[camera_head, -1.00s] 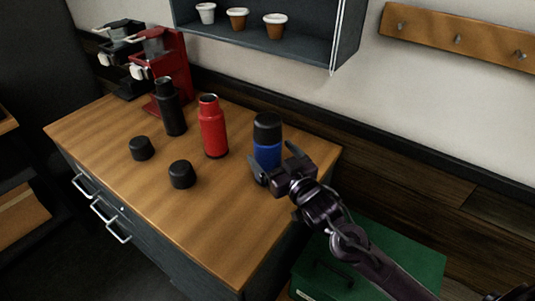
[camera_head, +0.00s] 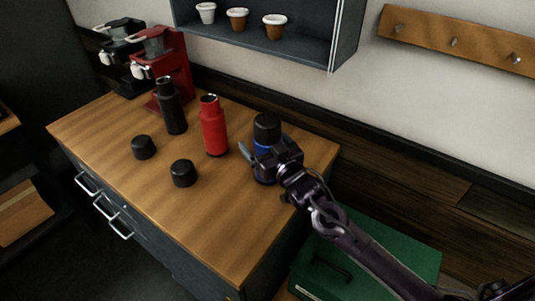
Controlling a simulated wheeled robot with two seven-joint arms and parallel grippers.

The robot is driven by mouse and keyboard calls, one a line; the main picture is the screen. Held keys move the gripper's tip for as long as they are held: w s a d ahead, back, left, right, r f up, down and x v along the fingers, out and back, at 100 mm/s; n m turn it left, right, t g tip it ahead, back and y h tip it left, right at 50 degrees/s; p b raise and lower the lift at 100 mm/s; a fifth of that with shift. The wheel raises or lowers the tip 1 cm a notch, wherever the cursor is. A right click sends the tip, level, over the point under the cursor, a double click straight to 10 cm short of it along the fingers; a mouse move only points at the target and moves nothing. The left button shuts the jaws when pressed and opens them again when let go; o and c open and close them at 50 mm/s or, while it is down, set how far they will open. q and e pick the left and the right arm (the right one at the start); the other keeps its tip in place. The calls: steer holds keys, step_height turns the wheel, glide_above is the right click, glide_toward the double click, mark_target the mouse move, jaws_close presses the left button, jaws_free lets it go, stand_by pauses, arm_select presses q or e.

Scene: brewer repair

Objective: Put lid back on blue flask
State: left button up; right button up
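The blue flask (camera_head: 260,146) stands upright near the right side of the wooden counter. A wide black lid (camera_head: 267,124) sits on top of it. My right gripper (camera_head: 262,151) is in front of the flask, just below the lid, and hides much of the blue body. One finger shows to the left of the flask, apart from it, and the gripper looks open. Whether it touches the flask is hidden. Two loose black lids, one at left (camera_head: 144,147) and one nearer the front (camera_head: 183,173), lie on the counter. My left gripper is not in view.
An uncapped red flask (camera_head: 214,130) and an uncapped black flask (camera_head: 171,108) stand left of the blue one. Red (camera_head: 168,68) and black (camera_head: 121,55) brewers stand at the back left. A shelf (camera_head: 300,45) with pots hangs above. The counter's front (camera_head: 215,225) is clear.

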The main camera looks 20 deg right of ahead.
steer(key=c, duration=1.3)
steer(key=shift+r, duration=0.2)
step_height(320, 180, up, 20)
steer(key=shift+f+b, duration=0.15)
steer(key=shift+b, duration=0.4)
